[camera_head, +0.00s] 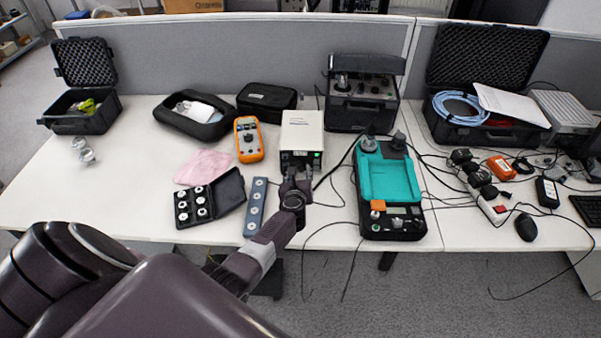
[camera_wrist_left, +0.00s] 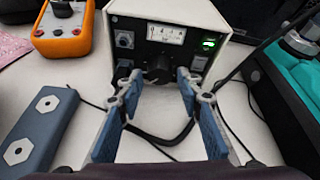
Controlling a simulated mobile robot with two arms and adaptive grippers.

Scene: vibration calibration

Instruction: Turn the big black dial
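The white instrument box (camera_head: 302,131) stands on the table in front of my left gripper (camera_head: 294,181). In the left wrist view its dark front panel (camera_wrist_left: 185,48) shows a meter (camera_wrist_left: 166,34), a green-lit switch (camera_wrist_left: 208,44) and a smaller knob (camera_wrist_left: 124,40). The big black dial (camera_wrist_left: 157,67) sits low in the middle of that panel. My left gripper (camera_wrist_left: 158,84) is open, with one blue-padded finger to each side of the dial in the picture. I cannot tell whether the fingers touch it. The head view hides the dial behind the gripper. My right gripper is not in view.
An orange multimeter (camera_head: 249,139) and a blue-grey bar with round sockets (camera_head: 256,206) lie left of the box. A black case of round parts (camera_head: 210,200) is further left. A teal-and-black device (camera_head: 390,180) stands to the right. Cables run between it and the box.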

